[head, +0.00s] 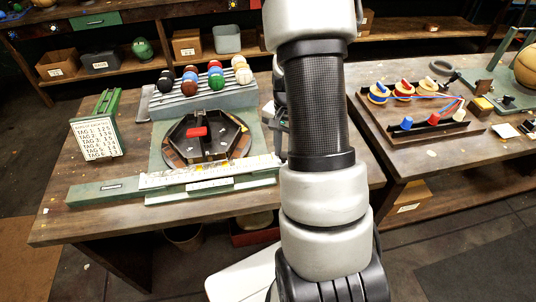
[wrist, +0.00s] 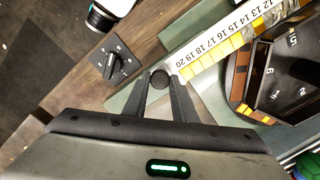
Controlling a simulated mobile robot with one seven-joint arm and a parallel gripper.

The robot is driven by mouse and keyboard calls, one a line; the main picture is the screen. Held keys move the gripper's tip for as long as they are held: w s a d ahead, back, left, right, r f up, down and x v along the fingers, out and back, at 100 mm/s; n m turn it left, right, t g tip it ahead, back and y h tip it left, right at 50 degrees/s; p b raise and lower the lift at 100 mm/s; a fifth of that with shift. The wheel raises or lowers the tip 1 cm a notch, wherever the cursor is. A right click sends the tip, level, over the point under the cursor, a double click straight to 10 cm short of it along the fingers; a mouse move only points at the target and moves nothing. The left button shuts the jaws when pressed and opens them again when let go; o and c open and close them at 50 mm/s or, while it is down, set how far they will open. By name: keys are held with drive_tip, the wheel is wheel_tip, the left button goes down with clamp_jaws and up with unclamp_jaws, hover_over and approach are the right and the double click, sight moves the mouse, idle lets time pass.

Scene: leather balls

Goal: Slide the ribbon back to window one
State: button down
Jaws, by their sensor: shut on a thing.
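The ribbon (head: 212,170) is a pale strip along the green rail (head: 105,188) at the front of the left table. In the wrist view the ribbon (wrist: 222,40) carries printed numbers from about 12 to 20 beside yellow squares, with the 20 end nearest my fingers. My gripper (wrist: 162,88) is shut on a dark round knob (wrist: 160,79) near that end of the rail. How the knob joins the ribbon is hidden. I cannot tell which window is number one.
A black dial (wrist: 114,63) is close to my fingers. Coloured balls (head: 216,74) sit on a rack behind. A tag board (head: 96,137) stands left. The left front tabletop is clear.

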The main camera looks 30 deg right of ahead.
drive_tip(key=s+d, duration=0.1)
drive_tip(key=d, duration=0.3)
drive_tip(key=s+d+b, duration=0.1)
drive_tip(key=d, duration=0.4)
drive_tip(key=s+d+b, duration=0.1)
drive_tip(key=s+d, duration=0.1)
drive_tip(key=d, duration=0.2)
drive_tip(key=shift+d, duration=0.4)
drive_tip(key=c, duration=1.5)
unclamp_jaws()
drive_tip(key=shift+d, duration=0.1)
drive_tip(key=shift+o, duration=0.2)
drive_tip(key=shift+r, duration=0.3)
wheel_tip(320, 180, up, 17)
drive_tip(key=shift+f, duration=0.1)
